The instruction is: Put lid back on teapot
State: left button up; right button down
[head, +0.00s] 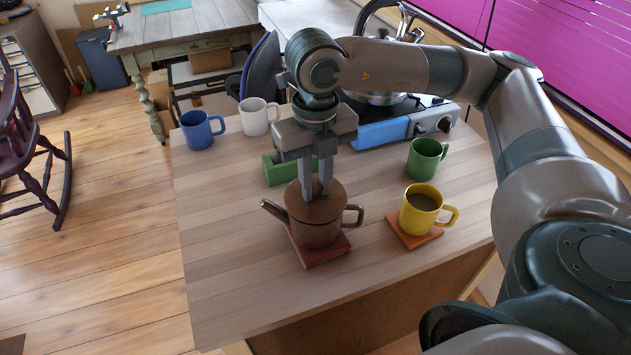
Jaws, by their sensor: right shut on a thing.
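The brown teapot (315,232) stands upright on a dark red square mat (322,254), with its spout to the left and its handle to the right. My right gripper (316,190) points down over it, its fingers shut on the brown lid (332,209) at the top centre. The lid is over the teapot's mouth. The fingers hide its knob, and I cannot tell whether it rests fully on the rim. My left gripper is not in view.
A yellow mug (417,215) with dark liquid stands on an orange mat (400,236) to the right. A green mug (424,160), green holder (280,172), blue mug (198,131), white mug (254,117) and stove (425,122) stand behind. The wooden tabletop (235,285) is clear at front left.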

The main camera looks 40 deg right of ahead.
jog(key=shift+f+b, duration=0.55)
jog(key=shift+b, duration=1.35)
dwell(2.5)
dwell(0.3)
jog(key=c, duration=1)
grip_release()
jog(key=shift+c, duration=0.2)
jog(key=shift+r, duration=0.15)
jog(key=shift+r+p, duration=1.7)
jog(key=shift+r, duration=1.65)
jog(key=shift+c, duration=0.4)
